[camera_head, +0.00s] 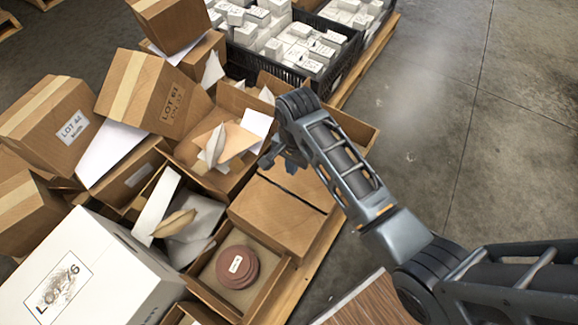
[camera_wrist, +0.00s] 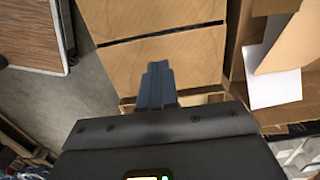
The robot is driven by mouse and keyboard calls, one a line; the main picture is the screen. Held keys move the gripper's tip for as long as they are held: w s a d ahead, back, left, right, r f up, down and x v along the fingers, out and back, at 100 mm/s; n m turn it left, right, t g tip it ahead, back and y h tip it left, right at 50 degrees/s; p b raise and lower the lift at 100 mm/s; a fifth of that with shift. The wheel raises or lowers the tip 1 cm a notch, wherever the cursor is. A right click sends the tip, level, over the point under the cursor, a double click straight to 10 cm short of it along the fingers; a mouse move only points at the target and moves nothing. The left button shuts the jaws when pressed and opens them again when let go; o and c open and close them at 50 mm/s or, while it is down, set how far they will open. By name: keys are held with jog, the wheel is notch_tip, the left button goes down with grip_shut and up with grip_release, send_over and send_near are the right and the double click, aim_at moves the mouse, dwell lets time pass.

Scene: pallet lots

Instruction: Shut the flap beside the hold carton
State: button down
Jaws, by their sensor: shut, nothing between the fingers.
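My gripper (camera_head: 283,155) is shut and empty, with its fingers together (camera_wrist: 157,85) in the wrist view. It is over a brown carton (camera_head: 275,215) whose top shows two panels with a dark slit between them. In the wrist view, one panel (camera_wrist: 150,15) lies beyond the slit and the other (camera_wrist: 195,60) lies nearer, partly behind my fingers. I cannot tell whether the fingers touch it. An open carton (camera_head: 215,175) with raised flaps and papers stands left of my gripper. No label reading "hold" can be made out, so which flap is meant is unclear.
Stacked cartons (camera_head: 155,95) and a white box (camera_head: 75,275) crowd the left. A tray of brown discs (camera_head: 236,266) is in front. A black crate (camera_head: 345,50) of white boxes stands behind. Bare concrete floor (camera_head: 480,130) is free at the right.

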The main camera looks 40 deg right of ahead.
aim_at(291, 191)
jog(key=f+b, duration=0.1)
jog(key=f, duration=0.2)
jog(key=f+b, duration=0.1)
jog(key=f, duration=0.3)
jog(key=f+b, duration=0.1)
jog(key=f, duration=0.2)
jog(key=shift+s+a+f, duration=0.15)
jog(key=shift+a+f, duration=0.2)
jog(key=shift+f, duration=0.05)
jog(key=shift+s+a+f+h, duration=0.1)
jog(key=shift+f+h, duration=0.15)
jog(key=shift+f, duration=0.25)
jog(key=shift+s+a+f+h, duration=0.1)
jog(key=shift+f+h, duration=0.15)
jog(key=shift+f, duration=0.2)
jog(key=shift+s+d+f+b, duration=0.1)
jog(key=shift+f+b, duration=0.15)
jog(key=shift+b, duration=0.1)
jog(key=shift+r, duration=0.1)
jog(key=shift+r+p, duration=1.1)
jog(key=shift+p, duration=0.3)
notch_tip(291, 191, up, 13)
jog(key=p, duration=0.6)
